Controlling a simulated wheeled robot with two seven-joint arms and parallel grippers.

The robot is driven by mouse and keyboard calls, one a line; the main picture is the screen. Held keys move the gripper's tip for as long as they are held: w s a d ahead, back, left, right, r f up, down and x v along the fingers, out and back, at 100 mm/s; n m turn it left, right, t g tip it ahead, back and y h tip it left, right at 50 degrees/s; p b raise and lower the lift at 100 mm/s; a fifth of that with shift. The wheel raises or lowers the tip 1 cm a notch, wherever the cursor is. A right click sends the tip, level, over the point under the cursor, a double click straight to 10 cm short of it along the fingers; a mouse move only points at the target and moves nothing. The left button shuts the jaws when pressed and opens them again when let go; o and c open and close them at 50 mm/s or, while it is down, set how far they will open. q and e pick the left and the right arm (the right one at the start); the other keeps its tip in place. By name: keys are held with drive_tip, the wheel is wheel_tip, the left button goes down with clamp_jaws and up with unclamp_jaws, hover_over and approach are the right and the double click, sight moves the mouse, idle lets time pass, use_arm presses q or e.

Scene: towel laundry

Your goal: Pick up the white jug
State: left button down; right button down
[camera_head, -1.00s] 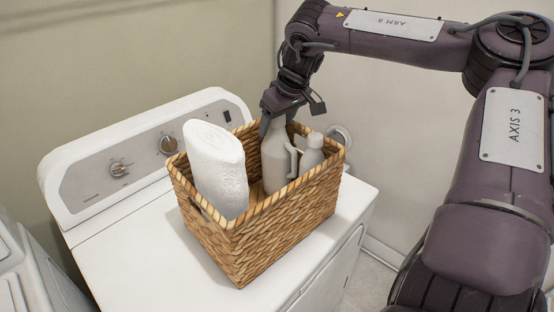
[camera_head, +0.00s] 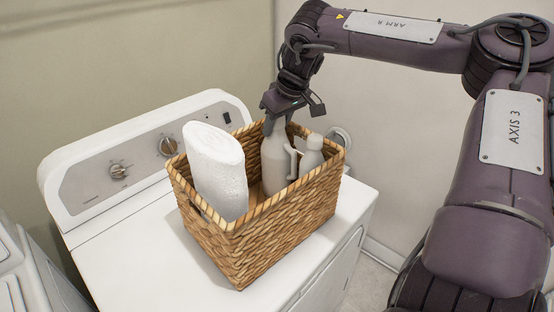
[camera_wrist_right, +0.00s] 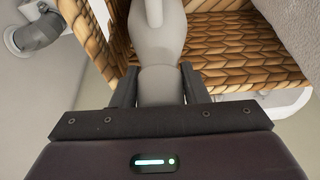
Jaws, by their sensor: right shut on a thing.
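The white jug (camera_head: 274,160) stands upright in the wicker basket (camera_head: 262,238), with its handle on the right side. In the right wrist view the jug (camera_wrist_right: 157,45) runs up from between the fingers. My right gripper (camera_head: 277,122) comes down from above and is shut on the jug's neck; in the right wrist view its fingers (camera_wrist_right: 158,88) sit on both sides of the neck. The jug's base is partly hidden by the basket wall. My left gripper is not in view.
A white roll (camera_head: 218,170) stands at the left in the basket, and a small white bottle (camera_head: 312,154) stands close to the jug's right. The basket sits on a white washing machine (camera_head: 135,255) with a raised control panel (camera_head: 140,155) behind.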

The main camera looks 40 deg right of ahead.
drive_tip(key=shift+w+r, duration=0.1)
drive_tip(key=shift+r, duration=0.05)
drive_tip(key=shift+r, duration=0.4)
wheel_tip(320, 180, up, 19)
idle(0.3)
drive_tip(key=shift+r, duration=0.2)
